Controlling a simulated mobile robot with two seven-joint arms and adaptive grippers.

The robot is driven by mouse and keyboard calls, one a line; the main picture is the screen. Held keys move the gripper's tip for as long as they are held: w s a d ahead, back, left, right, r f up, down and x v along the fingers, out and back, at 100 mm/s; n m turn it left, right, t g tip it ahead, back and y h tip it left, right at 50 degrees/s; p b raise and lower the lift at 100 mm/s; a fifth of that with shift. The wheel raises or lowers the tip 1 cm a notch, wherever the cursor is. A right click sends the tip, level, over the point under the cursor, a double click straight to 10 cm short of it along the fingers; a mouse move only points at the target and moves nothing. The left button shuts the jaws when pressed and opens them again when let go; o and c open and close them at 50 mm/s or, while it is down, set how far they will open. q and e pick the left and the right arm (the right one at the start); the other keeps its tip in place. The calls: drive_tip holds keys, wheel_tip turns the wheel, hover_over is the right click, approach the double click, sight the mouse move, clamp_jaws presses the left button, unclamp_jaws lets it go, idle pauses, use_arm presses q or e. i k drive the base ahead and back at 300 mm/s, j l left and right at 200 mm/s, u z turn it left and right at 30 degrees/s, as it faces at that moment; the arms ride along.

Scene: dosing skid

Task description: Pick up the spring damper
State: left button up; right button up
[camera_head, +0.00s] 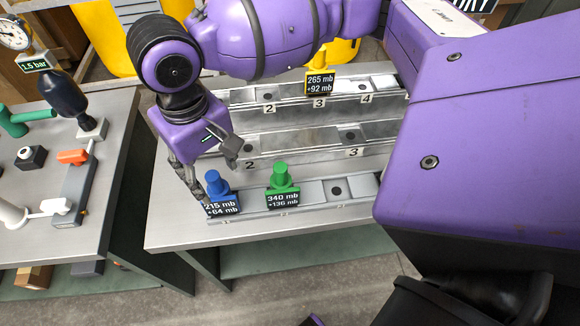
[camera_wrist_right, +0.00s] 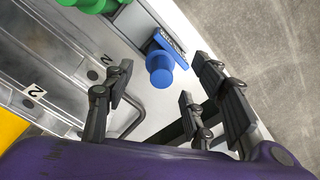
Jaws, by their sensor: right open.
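No label in view names the spring damper, so I cannot tell which part it is. A blue knobbed part (camera_head: 217,184) with a "215 mb +64 mb" display stands at the near left of the front rail; the right wrist view shows it too (camera_wrist_right: 160,68). A green one (camera_head: 282,177), marked "340 mb +136 mb", stands to its right. A yellow one (camera_head: 321,60), marked "265 mb +92 mb", stands on the back rail. My right gripper (camera_head: 215,172) is open, its fingers just above and beside the blue part; in the wrist view (camera_wrist_right: 162,88) that part shows beyond the fingertips, between them.
Stepped metal rails (camera_head: 300,143) with numbered slots lie on a grey table (camera_head: 172,222). A second table (camera_head: 118,130) at left, across a gap, holds a black bulb-shaped part (camera_head: 62,92) with a "1.5 bar" display, a gauge (camera_head: 14,34) and an orange-handled valve (camera_head: 73,157).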

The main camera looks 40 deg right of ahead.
sight(320, 81)
drive_tip(key=z, duration=1.45)
drive_tip(key=k, duration=0.3)
